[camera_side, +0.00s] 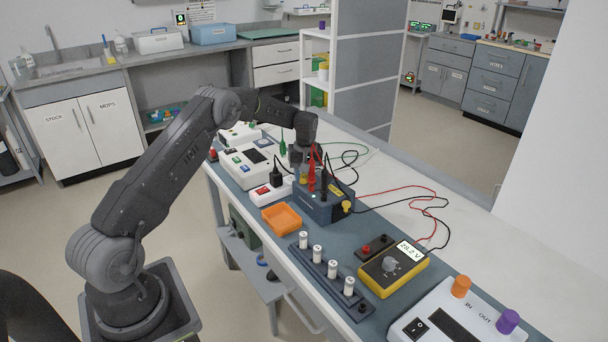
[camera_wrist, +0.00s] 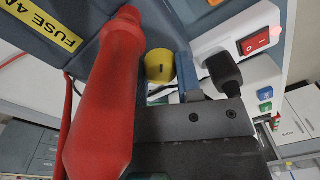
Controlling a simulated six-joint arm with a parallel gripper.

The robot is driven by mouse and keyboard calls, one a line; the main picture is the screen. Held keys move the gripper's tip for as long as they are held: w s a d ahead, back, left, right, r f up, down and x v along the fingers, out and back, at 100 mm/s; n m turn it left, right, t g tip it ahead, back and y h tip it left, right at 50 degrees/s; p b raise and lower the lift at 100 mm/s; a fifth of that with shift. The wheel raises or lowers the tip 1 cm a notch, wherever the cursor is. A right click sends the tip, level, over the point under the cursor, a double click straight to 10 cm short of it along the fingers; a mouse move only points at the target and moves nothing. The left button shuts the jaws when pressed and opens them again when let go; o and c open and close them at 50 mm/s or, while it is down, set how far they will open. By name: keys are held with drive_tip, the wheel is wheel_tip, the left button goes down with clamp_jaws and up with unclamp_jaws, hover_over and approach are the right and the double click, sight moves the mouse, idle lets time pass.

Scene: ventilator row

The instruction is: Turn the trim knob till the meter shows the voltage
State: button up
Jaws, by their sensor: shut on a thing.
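The yellow trim knob (camera_side: 303,179) is on the blue-grey box (camera_side: 318,211), under my gripper (camera_side: 302,170). My gripper points down and is shut on the knob. In the wrist view the knob (camera_wrist: 160,66) has a dark mark on its face. One finger shows at its right; the other side is hidden behind a large red plug (camera_wrist: 104,100). The yellow meter (camera_side: 393,273) lies to the right on the bench, and its display (camera_side: 409,252) shows a reading in V, seemingly 26.2, though the digits are small.
Red and black plugs with leads stand on the box beside my gripper. A white power strip (camera_side: 264,194) with a black plug is close on the left. An orange tray (camera_side: 281,218) and a rack of white cylinders (camera_side: 327,275) stand in front.

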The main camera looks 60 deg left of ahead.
sight(306, 176)
drive_tip(key=shift+m, duration=1.4)
drive_tip(key=o, duration=0.9)
drive_tip(key=shift+o, duration=0.2)
wheel_tip(306, 176, up, 14)
drive_tip(key=shift+w+d, duration=0.2)
drive_tip(key=shift+w, duration=0.05)
drive_tip(key=shift+f, duration=0.1)
